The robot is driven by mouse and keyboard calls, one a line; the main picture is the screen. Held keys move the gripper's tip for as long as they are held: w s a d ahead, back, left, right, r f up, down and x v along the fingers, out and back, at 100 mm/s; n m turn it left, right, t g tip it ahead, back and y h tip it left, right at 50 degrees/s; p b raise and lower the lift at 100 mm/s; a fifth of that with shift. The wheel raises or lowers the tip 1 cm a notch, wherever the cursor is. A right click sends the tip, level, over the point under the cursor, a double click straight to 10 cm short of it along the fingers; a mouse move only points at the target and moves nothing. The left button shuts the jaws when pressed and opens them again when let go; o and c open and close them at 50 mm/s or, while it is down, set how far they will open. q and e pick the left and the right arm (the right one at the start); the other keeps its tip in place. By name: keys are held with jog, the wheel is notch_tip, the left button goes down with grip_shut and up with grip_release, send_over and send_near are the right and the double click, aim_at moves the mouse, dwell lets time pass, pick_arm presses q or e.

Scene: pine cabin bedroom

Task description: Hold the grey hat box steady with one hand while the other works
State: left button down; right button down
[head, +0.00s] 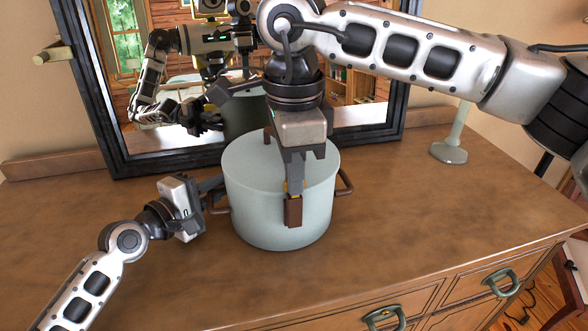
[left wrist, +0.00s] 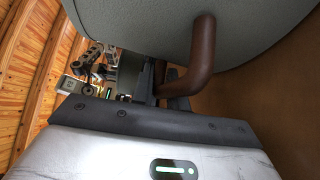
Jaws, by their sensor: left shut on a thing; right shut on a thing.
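The grey hat box (head: 250,200) stands upright on the wooden dresser top, its lid on. It has brown handles at its left and right (head: 345,183) sides and a brown tab (head: 293,211) at its front. My left gripper (head: 216,190) is shut on the left handle, which shows as a curved brown bar in the left wrist view (left wrist: 203,60) beneath the box's side (left wrist: 150,25). My right gripper (head: 293,184) reaches down from above in front of the box and is shut on the brown tab. My right wrist hides part of the lid.
A dark-framed mirror (head: 107,130) stands behind the box and reflects me and the room. A pale green stand (head: 449,150) is at the back right. The dresser top (head: 420,225) is clear to the right, and drawers with green handles (head: 384,318) are below its front edge.

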pick_arm(q)
jog(key=shift+a+f, duration=0.1)
jog(key=shift+f, duration=0.15)
pick_arm(e)
jog(key=shift+r, duration=0.1)
jog(key=c, duration=1.6)
grip_release()
jog(key=shift+o, duration=0.2)
pick_arm(q)
jog(key=shift+r, duration=0.1)
pick_arm(e)
notch_tip(320, 180, up, 12)
pick_arm(q)
jog(key=c, duration=1.3)
grip_release()
jog(key=shift+r, duration=0.1)
